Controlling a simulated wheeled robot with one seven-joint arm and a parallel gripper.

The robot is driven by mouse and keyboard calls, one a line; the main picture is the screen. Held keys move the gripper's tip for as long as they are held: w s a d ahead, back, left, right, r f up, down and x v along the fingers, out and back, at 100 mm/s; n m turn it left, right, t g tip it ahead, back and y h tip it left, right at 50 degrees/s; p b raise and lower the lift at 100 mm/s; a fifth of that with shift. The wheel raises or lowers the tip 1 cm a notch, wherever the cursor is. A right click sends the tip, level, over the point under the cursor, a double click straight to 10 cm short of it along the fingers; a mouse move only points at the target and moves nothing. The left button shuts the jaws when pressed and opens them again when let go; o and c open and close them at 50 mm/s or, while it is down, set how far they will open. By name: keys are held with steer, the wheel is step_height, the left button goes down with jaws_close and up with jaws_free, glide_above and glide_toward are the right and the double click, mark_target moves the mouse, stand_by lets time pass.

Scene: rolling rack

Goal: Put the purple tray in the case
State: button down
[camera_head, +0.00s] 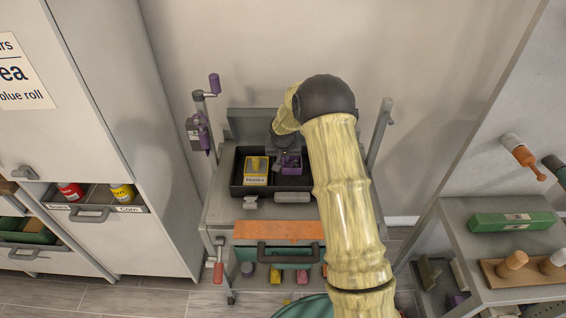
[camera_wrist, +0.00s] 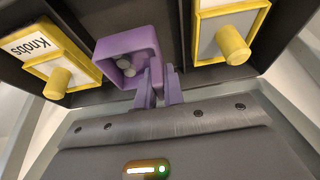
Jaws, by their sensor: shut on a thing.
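The purple tray (camera_head: 290,163) is a small open box with grey round pieces inside, seen also in the wrist view (camera_wrist: 126,64). My gripper (camera_wrist: 158,82) is shut on one wall of it. The case (camera_head: 238,168) is black and open on the cart, with its lid raised behind. The purple tray is within the case's outline, between two yellow trays; I cannot tell if it touches the case floor. The left yellow tray (camera_head: 257,171) is labelled "Knobs"; the right one (camera_wrist: 222,35) is hidden by my arm in the head view.
The case stands on a grey rolling rack (camera_head: 223,207) with upright posts. A purple clamp-like tool (camera_head: 198,130) hangs at the left post. An orange-topped teal box (camera_head: 278,238) is below. A cabinet stands left; a shelf with a green box (camera_head: 511,221) stands right.

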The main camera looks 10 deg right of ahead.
mark_target(292, 161)
steer(key=shift+f, duration=0.15)
step_height(292, 161, down, 3)
steer(key=shift+f+p, duration=0.1)
steer(key=shift+p, duration=0.4)
steer(key=shift+w+f, duration=0.15)
steer(key=shift+w, duration=0.05)
steer(key=shift+f, duration=0.1)
steer(key=shift+f, duration=0.1)
steer(key=c, duration=1.5)
jaws_free()
